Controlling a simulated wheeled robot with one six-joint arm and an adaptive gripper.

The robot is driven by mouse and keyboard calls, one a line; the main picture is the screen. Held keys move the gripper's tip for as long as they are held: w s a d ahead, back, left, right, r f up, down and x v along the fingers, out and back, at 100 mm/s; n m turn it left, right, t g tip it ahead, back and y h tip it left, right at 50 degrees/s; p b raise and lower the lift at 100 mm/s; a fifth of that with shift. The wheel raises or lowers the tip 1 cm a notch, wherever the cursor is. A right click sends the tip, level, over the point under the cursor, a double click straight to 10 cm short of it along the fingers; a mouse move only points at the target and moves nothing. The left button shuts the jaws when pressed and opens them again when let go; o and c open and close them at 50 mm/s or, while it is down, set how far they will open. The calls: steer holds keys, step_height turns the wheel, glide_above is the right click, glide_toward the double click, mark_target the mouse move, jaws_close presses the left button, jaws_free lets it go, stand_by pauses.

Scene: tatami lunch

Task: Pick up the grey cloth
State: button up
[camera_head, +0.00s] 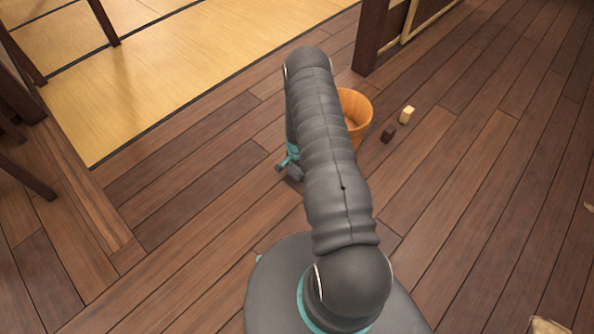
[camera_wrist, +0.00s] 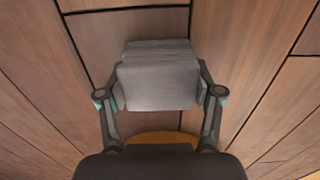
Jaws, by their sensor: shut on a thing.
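The grey cloth (camera_wrist: 158,82) is a folded, block-like bundle in the middle of the wrist view. My gripper (camera_wrist: 160,90) has one finger on each side of it and is shut on it. Wooden floor planks show behind and around the cloth. In the head view my gripper (camera_head: 287,163) is low over the wooden floor, partly hidden behind my arm. The cloth cannot be clearly made out there. Whether it touches the floor is hard to tell.
A wooden bucket (camera_head: 358,107) stands right of my gripper, partly behind my arm. A dark block (camera_head: 388,134) and a pale block (camera_head: 407,114) lie beside it. A tatami floor (camera_head: 190,70) spreads upper left, with dark wooden posts. Open planks lie to the right.

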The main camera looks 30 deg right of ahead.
steer(key=r, duration=0.4)
steer(key=shift+s+d+r, duration=0.3)
steer(key=shift+d, duration=0.05)
steer(key=s+d+r, duration=0.6)
steer(key=s+d, duration=0.1)
steer(key=s, duration=0.1)
steer(key=shift+d, duration=0.15)
steer(key=shift+r, duration=0.1)
